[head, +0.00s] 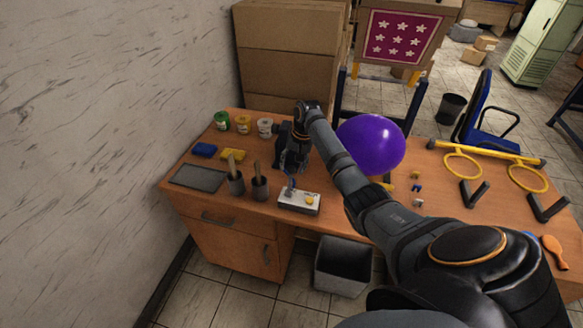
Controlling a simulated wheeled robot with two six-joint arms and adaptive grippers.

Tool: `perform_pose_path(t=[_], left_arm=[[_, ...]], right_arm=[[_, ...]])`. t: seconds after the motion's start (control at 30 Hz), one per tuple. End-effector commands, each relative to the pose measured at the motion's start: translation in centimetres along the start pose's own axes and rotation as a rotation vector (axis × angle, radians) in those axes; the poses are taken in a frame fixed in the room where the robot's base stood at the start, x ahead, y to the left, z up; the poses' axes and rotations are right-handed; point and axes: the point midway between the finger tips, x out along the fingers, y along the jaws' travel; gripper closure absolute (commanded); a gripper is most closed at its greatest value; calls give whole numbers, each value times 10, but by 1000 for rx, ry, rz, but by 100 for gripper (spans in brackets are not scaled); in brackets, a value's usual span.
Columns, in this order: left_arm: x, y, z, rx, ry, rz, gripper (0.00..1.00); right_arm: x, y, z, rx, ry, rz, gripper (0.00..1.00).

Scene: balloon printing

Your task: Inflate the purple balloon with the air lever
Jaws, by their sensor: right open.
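The purple balloon (370,143) is large, round and glossy. It sits above the back of the wooden table, just right of my right forearm, which hides part of its left side. My right gripper (289,182) is open, pointing down at the left part of the unit, where something small and blue shows by the fingers. I cannot tell whether the fingers touch the lever. My left gripper is out of view.
Paint jars (243,124), blue and yellow sponges (204,150), a grey tray (199,178) and two brush cups (260,188) stand left. A bin (342,267) stands below the table edge.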

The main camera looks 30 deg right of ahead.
Motion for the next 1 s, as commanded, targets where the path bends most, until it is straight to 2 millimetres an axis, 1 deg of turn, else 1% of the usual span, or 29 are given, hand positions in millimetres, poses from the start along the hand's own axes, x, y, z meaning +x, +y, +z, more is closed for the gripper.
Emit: perform_pose_path(t=[0.1, 0.2, 0.47, 0.5, 0.87, 0.9, 1.0], left_arm=[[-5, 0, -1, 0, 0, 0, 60], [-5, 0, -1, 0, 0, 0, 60], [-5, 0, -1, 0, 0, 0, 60], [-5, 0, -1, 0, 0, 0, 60], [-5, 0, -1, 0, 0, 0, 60], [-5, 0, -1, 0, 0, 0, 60], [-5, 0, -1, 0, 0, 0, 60]], right_arm=[[16, 0, 0, 0, -2, -1, 48], [24, 0, 0, 0, -1, 0, 48], [27, 0, 0, -1, 1, 0, 48], [27, 0, 0, -1, 1, 0, 50], [27, 0, 0, -1, 1, 0, 99], [27, 0, 0, -1, 1, 0, 100], [27, 0, 0, -1, 1, 0, 100]])
